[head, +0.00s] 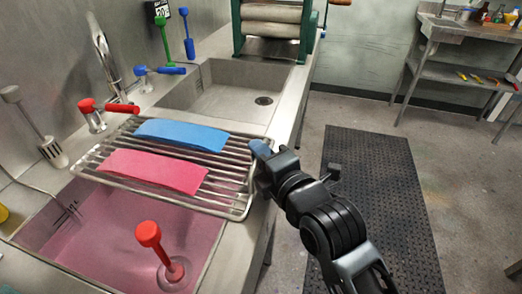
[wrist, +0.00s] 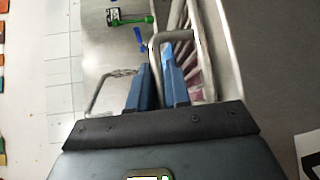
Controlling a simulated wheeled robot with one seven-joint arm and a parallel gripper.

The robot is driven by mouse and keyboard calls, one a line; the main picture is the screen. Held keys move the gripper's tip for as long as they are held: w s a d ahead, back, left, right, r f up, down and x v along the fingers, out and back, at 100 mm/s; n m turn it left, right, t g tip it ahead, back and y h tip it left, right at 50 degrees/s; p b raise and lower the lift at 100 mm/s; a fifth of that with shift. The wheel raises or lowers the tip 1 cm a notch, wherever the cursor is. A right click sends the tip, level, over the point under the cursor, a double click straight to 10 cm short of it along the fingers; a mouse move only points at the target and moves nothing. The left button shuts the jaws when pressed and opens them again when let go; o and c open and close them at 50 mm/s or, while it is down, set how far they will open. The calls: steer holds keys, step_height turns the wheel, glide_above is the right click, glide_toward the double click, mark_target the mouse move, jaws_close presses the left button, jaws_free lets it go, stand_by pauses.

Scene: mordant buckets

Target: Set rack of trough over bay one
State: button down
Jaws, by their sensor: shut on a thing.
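The wire rack (head: 229,192) spans the far part of the near sink basin, near the divider, looking slightly tilted. A blue sheet (head: 180,134) and a pink sheet (head: 152,171) lie on it. The near basin (head: 100,215) holds pink liquid; the far basin (head: 220,98) looks empty. Which basin is bay one, I cannot tell. My gripper (head: 259,150) is at the rack's right end, shut on its end bar. In the wrist view, my blue fingers (wrist: 156,88) are around the rack's bent bar (wrist: 172,36). Whether the rack touches the sink rim is unclear.
A red plunger (head: 150,235) stands in the near basin. Red (head: 92,108) and blue (head: 160,70) tap handles are close behind the rack. A green roller machine (head: 272,25) stands beyond the far basin. A black mat (head: 375,180) lies on the floor at right.

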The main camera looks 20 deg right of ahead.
steer(key=shift+s+a+f, duration=0.15)
steer(key=shift+a+f, duration=0.05)
steer(key=c, duration=1.4)
jaws_free()
steer(key=shift+o, duration=1)
steer(key=shift+r, duration=0.15)
steer(key=s+d+r, duration=0.1)
steer(key=s, duration=0.6)
steer(key=shift+s+b, duration=0.35)
steer(key=shift+b, duration=0.05)
steer(key=shift+d, duration=0.1)
steer(key=s+d+f+m, duration=0.1)
steer(key=s+f+m, duration=0.15)
steer(key=s, duration=0.25)
steer(key=s+d+f+m+h, duration=0.1)
steer(key=s+d+f+m, duration=0.1)
steer(key=s+m, duration=0.25)
steer(key=s+d+f+m, duration=0.1)
steer(key=s+f+m, duration=0.15)
steer(key=s, duration=0.35)
steer(key=s+d+r+m+g+h, duration=0.1)
steer(key=s+d+r+m, duration=0.1)
steer(key=s+m, duration=0.9)
steer(key=s, duration=0.5)
steer(key=shift+s+r+m, duration=0.15)
steer(key=shift+s+m, duration=0.2)
